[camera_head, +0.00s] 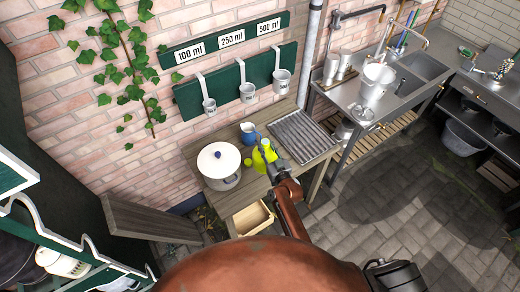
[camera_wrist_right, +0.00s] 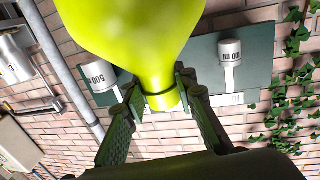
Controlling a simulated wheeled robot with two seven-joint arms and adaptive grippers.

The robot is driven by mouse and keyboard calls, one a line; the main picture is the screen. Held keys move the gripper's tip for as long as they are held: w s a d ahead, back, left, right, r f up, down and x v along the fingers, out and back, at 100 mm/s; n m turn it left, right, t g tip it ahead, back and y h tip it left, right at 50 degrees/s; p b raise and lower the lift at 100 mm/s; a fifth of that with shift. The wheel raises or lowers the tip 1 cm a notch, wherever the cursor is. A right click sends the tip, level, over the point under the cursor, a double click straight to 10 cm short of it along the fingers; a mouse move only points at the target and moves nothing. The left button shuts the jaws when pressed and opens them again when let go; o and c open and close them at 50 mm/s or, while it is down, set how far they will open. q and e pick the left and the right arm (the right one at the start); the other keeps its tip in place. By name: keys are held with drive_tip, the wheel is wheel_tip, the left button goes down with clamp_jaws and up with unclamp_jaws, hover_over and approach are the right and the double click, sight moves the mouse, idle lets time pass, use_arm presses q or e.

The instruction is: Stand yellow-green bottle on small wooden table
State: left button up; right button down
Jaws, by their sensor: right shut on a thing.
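The yellow-green bottle (camera_head: 259,164) is over the small wooden table (camera_head: 203,146) in the head view, right of the white pot. I cannot tell whether its base touches the tabletop. My right gripper (camera_head: 268,157) is at the bottle and partly covers it. In the right wrist view, the bottle (camera_wrist_right: 135,30) fills the top middle, and my right gripper's fingers (camera_wrist_right: 160,97) are shut on its narrow neck, one on each side. The bottle's far end is cut off there. My left gripper is not in view.
On the table are a white lidded pot (camera_head: 220,165), a blue jug (camera_head: 248,133) close behind the bottle, and a grey slatted rack (camera_head: 302,137) to the right. An open drawer (camera_head: 252,219) juts out in front. Measuring cups (camera_head: 281,82) hang on the wall behind.

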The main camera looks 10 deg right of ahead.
drive_tip(key=shift+w+f+b, duration=0.1)
drive_tip(key=shift+f+b, duration=3.65)
drive_tip(key=shift+f, duration=0.25)
drive_tip(key=shift+r, duration=0.1)
drive_tip(key=c, duration=1.6)
unclamp_jaws()
drive_tip(key=shift+f, duration=0.4)
drive_tip(key=shift+r, duration=0.15)
